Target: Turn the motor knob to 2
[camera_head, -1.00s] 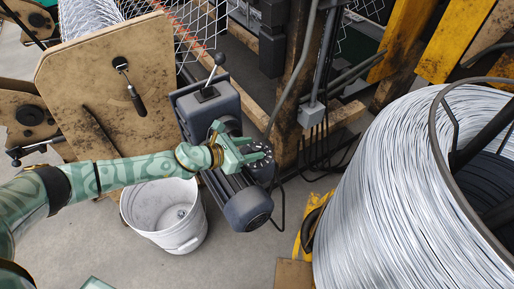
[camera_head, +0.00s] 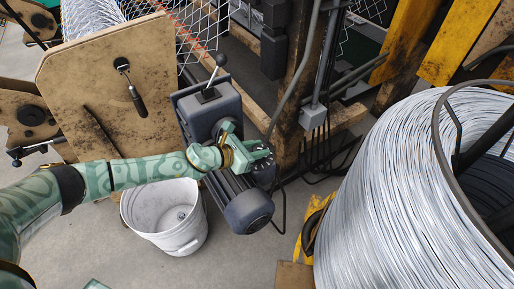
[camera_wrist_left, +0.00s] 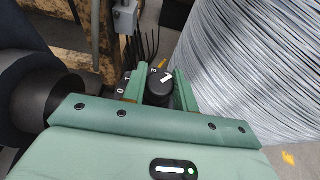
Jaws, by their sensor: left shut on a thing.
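The motor (camera_head: 245,208) is a dark grey cylinder on the machine in the middle of the head view. Its black knob (camera_wrist_left: 158,92) shows in the left wrist view, with a white pointer mark on top. White digits are partly visible on the dark dial (camera_wrist_left: 125,84) around it; I cannot read the setting for certain. My left gripper (camera_head: 262,153) is at the dial above the motor in the head view. In the left wrist view the green fingers of the left gripper (camera_wrist_left: 161,88) are shut on the knob, one on each side. My right gripper is not in view.
A large silver wire coil (camera_head: 390,195) fills the right side. A white bucket (camera_head: 165,215) stands on the floor below my left arm. A wooden panel with a crank handle (camera_head: 95,75) and a lever (camera_head: 218,65) are near the arm.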

